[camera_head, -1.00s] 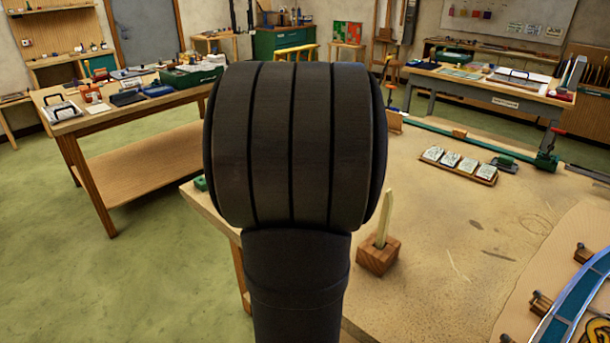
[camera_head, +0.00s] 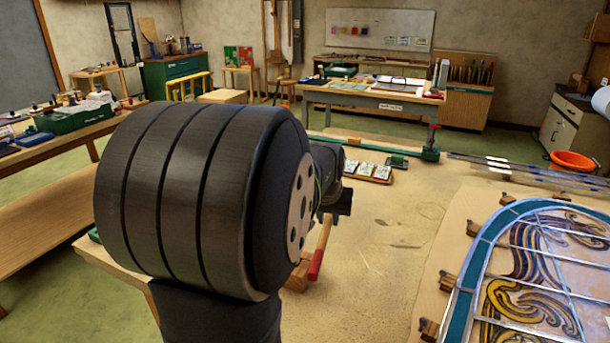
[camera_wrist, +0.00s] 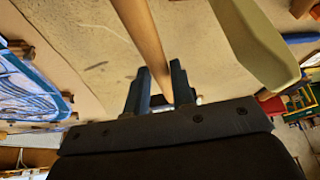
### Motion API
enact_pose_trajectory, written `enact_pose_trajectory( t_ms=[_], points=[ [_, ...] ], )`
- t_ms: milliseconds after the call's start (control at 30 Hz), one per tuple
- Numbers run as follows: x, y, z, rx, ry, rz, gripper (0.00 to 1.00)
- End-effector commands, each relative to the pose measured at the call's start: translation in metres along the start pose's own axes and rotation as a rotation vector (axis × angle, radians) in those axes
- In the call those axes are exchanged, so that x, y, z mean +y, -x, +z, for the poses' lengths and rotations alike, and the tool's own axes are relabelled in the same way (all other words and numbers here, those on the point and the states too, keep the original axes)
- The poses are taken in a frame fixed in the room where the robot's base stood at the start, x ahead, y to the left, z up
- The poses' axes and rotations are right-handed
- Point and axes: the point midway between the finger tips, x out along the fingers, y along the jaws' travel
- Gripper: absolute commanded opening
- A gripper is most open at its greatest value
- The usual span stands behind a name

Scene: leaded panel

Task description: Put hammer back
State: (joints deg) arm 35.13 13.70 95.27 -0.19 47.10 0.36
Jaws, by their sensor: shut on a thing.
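The hammer's wooden handle (camera_wrist: 143,35) runs between the two dark fingers of my gripper (camera_wrist: 158,72) in the wrist view. The gripper is shut on it. In the head view, my gripper (camera_head: 337,203) is partly hidden by my arm. Below it hangs a wooden shaft with a red end (camera_head: 317,264), which looks like part of the hammer. I cannot make out the hammer's head in either view.
A small wooden block (camera_head: 296,279) stands behind my arm. A pale tool (camera_wrist: 252,42) is close to the handle in the wrist view. The leaded panel (camera_head: 545,265) lies at the right. A tray of pale pieces (camera_head: 368,171) sits farther back.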

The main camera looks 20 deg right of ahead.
Motion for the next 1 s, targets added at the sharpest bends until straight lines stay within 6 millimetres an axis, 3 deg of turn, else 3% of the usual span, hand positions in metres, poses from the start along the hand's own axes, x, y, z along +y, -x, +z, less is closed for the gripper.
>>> enact_pose_trajectory(
  t_ms=[100,300,567,1000],
  points=[
    [0.020,-0.022,0.035,-0.002,-0.069,0.031,0.00],
    [0.037,-0.041,0.071,0.000,-0.138,0.061,0.00],
    [0.040,-0.054,0.083,0.001,-0.156,0.068,0.00],
    [0.040,-0.099,0.102,-0.001,-0.153,0.068,0.00]
  ],
)
